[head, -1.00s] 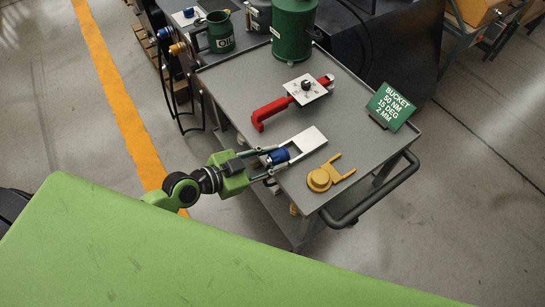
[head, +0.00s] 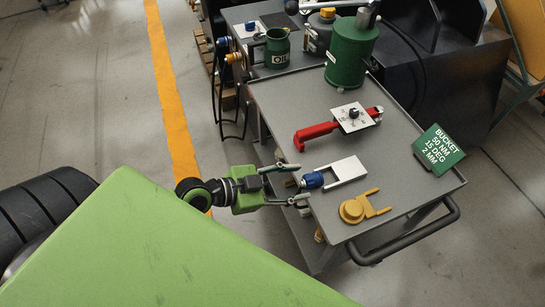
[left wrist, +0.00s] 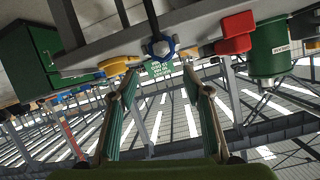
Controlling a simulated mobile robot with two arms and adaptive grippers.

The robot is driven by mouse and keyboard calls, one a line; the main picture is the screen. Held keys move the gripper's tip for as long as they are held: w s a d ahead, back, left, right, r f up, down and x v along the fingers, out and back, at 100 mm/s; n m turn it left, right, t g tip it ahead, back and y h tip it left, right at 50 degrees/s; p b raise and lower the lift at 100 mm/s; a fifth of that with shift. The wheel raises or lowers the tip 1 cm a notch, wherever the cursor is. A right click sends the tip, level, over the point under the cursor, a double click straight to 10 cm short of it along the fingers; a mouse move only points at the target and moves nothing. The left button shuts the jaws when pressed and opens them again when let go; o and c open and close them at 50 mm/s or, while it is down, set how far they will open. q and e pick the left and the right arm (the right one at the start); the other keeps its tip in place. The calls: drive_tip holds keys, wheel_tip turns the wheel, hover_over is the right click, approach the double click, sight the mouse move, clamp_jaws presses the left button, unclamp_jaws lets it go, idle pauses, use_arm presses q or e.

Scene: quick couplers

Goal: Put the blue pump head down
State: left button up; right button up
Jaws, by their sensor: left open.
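The blue pump head (head: 312,180) lies at the left edge of the grey cart top, at the end of a flat light-grey plate (head: 347,170). My left gripper (head: 297,184) is open and empty, just left of the pump head and apart from it. In the left wrist view the blue pump head (left wrist: 160,48) shows ahead, beyond and between the open fingertips (left wrist: 158,80). My right gripper is in neither view.
On the grey cart (head: 290,98) are a red tool (head: 316,133), a yellow forked piece (head: 353,210), a green canister (head: 350,52) and a green sign (head: 438,148). A black handle (head: 410,238) runs along the cart's near end.

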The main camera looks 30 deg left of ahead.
use_arm(q)
drive_tip(key=b+v, duration=0.1)
drive_tip(key=v, duration=0.6)
drive_tip(key=shift+s+r, duration=0.15)
drive_tip(key=shift+s, duration=0.1)
drive_tip(key=shift+a, duration=0.1)
